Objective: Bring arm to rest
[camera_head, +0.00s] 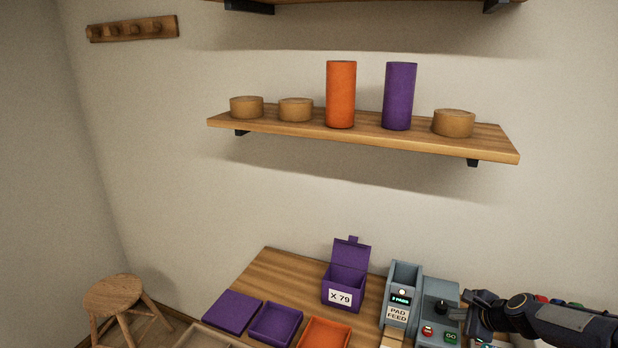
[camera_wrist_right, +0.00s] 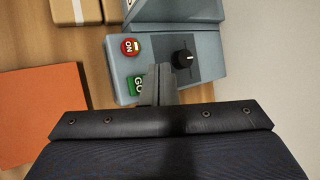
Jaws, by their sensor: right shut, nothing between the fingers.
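My right gripper (camera_head: 470,310) is at the lower right in the head view, at the end of my arm that comes in from the right. Its fingers are shut with nothing between them. In the wrist view the shut fingertips (camera_wrist_right: 159,82) show over the grey press control box (camera_wrist_right: 205,75), beside the green GO button (camera_wrist_right: 136,86) and below the black knob (camera_wrist_right: 183,57). The red button (camera_wrist_right: 130,46) is above the green one. I cannot tell whether the fingertips touch the box. My left gripper is in neither view.
The pad feed unit (camera_head: 402,290) stands left of the control box. A purple open-lidded box (camera_head: 344,287) marked X 79 and shallow purple and orange trays (camera_head: 325,333) are on the wooden table (camera_head: 270,271). A shelf (camera_head: 290,127) above holds cylinders and round wooden pieces. A stool (camera_head: 113,296) stands left.

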